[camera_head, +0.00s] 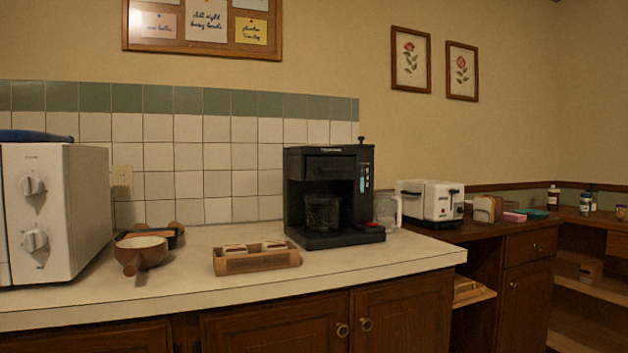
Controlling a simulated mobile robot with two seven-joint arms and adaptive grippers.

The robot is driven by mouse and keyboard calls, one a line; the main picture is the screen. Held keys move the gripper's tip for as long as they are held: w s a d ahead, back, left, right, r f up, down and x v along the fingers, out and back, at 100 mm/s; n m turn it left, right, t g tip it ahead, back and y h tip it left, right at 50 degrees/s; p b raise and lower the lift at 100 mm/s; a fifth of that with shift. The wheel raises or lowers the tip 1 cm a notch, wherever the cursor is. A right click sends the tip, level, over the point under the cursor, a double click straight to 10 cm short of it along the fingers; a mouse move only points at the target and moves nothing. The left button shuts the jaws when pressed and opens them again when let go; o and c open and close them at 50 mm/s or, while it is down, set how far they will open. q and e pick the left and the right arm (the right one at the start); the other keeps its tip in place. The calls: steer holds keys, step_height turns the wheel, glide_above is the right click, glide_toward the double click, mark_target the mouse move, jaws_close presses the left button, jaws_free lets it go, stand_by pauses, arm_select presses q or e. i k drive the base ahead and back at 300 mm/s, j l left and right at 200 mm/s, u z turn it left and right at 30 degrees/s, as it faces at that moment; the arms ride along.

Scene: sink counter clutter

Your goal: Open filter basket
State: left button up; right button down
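A black coffee maker (365,197) stands upright on the light counter against the tiled wall. Its filter basket (328,168) is the dark upper front part and appears closed, flush with the housing. A dark glass carafe (322,212) sits below it on the base. A red switch shows at the lower right of the machine. Neither of my grippers is in view.
A white microwave (50,210) stands at the left.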

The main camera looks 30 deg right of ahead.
mark_target(317, 167)
steer(key=l+u, duration=0.15)
steer(key=l, duration=0.7)
steer(key=i+l+u, duration=0.2)
steer(key=l, duration=0.6)
steer(key=k+l+u, duration=0.15)
steer(key=l, duration=0.65)
steer(key=k+l+u, duration=0.2)
steer(key=l, duration=0.65)
steer(key=i, duration=0.1)
